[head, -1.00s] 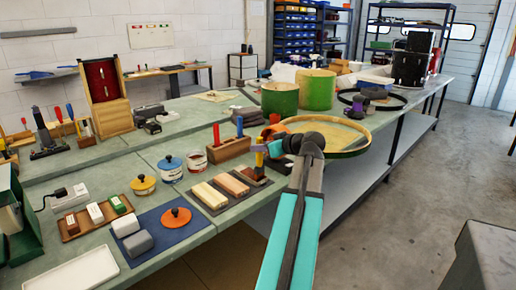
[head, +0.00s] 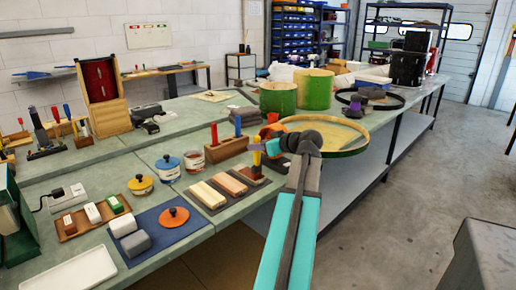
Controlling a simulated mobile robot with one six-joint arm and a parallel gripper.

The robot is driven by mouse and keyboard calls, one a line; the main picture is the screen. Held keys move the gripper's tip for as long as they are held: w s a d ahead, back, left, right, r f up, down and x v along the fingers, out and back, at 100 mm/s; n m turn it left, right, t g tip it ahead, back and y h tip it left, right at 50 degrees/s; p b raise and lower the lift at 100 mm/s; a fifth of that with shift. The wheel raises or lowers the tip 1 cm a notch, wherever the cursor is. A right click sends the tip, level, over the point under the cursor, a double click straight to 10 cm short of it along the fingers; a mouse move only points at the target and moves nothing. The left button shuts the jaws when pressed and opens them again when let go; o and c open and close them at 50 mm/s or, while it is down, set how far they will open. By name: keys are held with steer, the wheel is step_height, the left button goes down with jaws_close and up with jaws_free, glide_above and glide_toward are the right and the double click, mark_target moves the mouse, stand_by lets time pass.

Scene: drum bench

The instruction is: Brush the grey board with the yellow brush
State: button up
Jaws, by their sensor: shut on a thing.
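My gripper (head: 271,143) is shut on the upright yellow handle of the yellow brush (head: 257,159), at the front edge of the bench. The brush's lower end is over the right end of a dark mat (head: 211,208). A dark slab (head: 250,180), which looks like the grey board, lies there beside a cream board (head: 208,195) and a reddish-brown board (head: 230,184). The brush's lower end looks very close to this slab, but I cannot tell whether it touches. My gripper partly hides the handle's top, and the slab is small and partly covered.
A wooden block with red and blue handles (head: 226,149) stands just behind the boards. A large yellow-green hoop (head: 345,153) lies right of my gripper. Paint cans (head: 168,168) and a blue mat (head: 171,240) are to the left. Open floor is at right.

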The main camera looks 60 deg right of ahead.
steer(key=w+d+b, duration=0.3)
steer(key=w, duration=0.7)
steer(key=shift+w+d, duration=0.3)
steer(key=shift+w, duration=0.1)
stand_by(4.5)
steer(key=shift+r, duration=0.1)
steer(key=shift+r+p, duration=0.8)
steer(key=shift+r, duration=2.15)
